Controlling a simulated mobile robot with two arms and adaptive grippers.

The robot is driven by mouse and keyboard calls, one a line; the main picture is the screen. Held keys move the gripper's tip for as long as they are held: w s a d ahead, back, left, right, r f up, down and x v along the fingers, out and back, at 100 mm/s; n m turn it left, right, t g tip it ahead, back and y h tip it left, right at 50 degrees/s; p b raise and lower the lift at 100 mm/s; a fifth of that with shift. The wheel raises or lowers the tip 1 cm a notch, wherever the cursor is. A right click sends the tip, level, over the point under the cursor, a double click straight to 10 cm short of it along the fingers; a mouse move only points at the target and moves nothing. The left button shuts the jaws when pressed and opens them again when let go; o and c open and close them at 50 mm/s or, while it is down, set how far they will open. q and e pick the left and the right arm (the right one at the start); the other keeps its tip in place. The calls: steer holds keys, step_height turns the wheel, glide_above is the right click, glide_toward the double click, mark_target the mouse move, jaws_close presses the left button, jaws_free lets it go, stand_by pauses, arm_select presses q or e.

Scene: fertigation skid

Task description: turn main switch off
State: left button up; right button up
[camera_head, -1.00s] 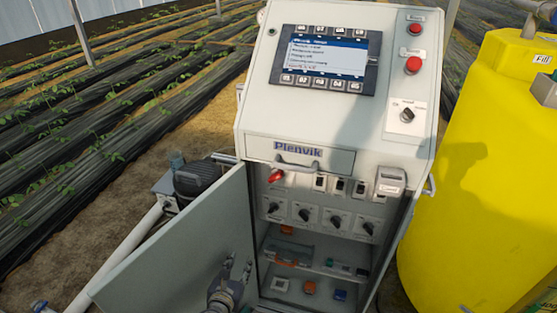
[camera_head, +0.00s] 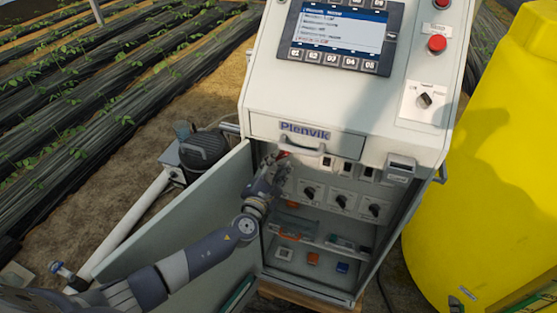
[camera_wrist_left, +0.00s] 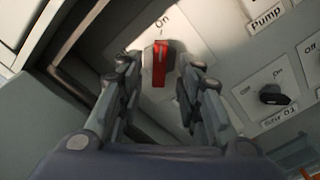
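The main switch is a red handle (camera_wrist_left: 159,62) on a light plate inside the cabinet. In the left wrist view its handle lines up with the "On" label above it. In the head view only a small red part of it (camera_head: 284,154) shows past my gripper. My left gripper (camera_wrist_left: 157,68) is open, with one finger on each side of the red handle and visible gaps between. In the head view the left gripper (camera_head: 277,168) reaches into the upper left of the cabinet. My right gripper is not in view.
The open cabinet door (camera_head: 190,215) stands left of my arm. Black rotary knobs (camera_head: 341,201), one labelled "Stir 01" or similar, sit right of the switch. A drawer (camera_head: 305,133) with a handle is just above. A yellow tank (camera_head: 480,190) stands at the right.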

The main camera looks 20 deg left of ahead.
arm_select(q)
steer(key=shift+w, duration=1)
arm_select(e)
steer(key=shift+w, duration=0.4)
arm_select(q)
jaws_close()
